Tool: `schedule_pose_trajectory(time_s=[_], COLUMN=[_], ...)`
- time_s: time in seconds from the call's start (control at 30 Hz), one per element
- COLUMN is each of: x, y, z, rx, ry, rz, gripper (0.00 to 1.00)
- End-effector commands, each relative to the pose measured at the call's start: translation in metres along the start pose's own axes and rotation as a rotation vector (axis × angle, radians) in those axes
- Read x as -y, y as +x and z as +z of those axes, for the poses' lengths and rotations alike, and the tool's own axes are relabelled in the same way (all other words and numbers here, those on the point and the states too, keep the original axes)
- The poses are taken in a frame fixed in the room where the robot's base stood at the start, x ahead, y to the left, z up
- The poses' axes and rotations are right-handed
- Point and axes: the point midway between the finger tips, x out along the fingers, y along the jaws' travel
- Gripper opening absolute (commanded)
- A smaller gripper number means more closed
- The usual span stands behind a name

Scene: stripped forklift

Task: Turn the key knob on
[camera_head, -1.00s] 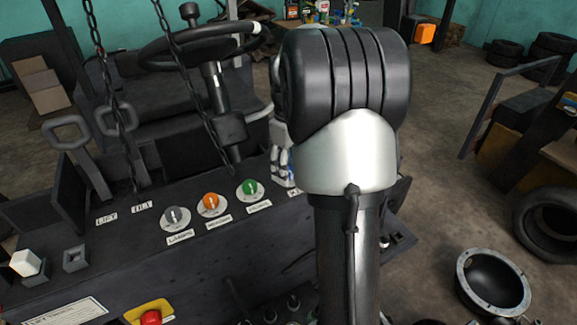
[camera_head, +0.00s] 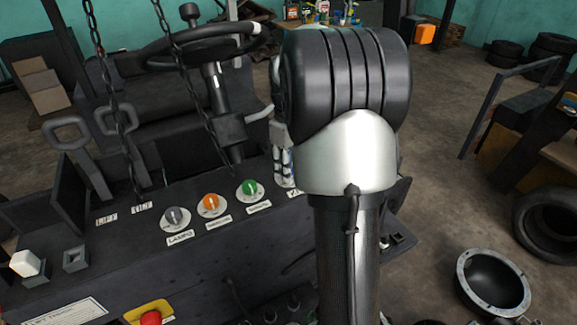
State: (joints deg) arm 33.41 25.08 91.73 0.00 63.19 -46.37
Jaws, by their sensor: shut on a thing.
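My gripper (camera_head: 283,168) shows only in part, just left of my own large arm link that fills the middle of the view. Its visible fingers point down at the dark control panel (camera_head: 130,262), at the right end of the knob row. They are shut on a knob there, above a partly covered white label that seems to begin with K. The knob itself, taken to be the key knob, is hidden behind the fingers and my arm, so its angle cannot be seen.
Left of my gripper are a green knob (camera_head: 250,188), an orange knob (camera_head: 211,203) and a grey knob (camera_head: 175,216). A red button (camera_head: 150,318) sits at the front. Chains (camera_head: 188,85) hang before the steering wheel (camera_head: 200,45). Levers (camera_head: 75,150) stand at left.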

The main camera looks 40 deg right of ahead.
Motion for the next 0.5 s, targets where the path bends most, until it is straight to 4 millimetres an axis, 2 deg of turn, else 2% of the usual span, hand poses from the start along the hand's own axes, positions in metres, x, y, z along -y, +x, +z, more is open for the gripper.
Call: schedule_pose_trajectory(time_s=[0.27, 0.5], x=[-0.0002, 0.0001], y=[-0.0011, -0.0016], z=[-0.0002, 0.0000], rx=[0.000, 0.000], ry=[0.103, 0.299], rz=[0.000, 0.000], gripper=[0.06, 0.06])
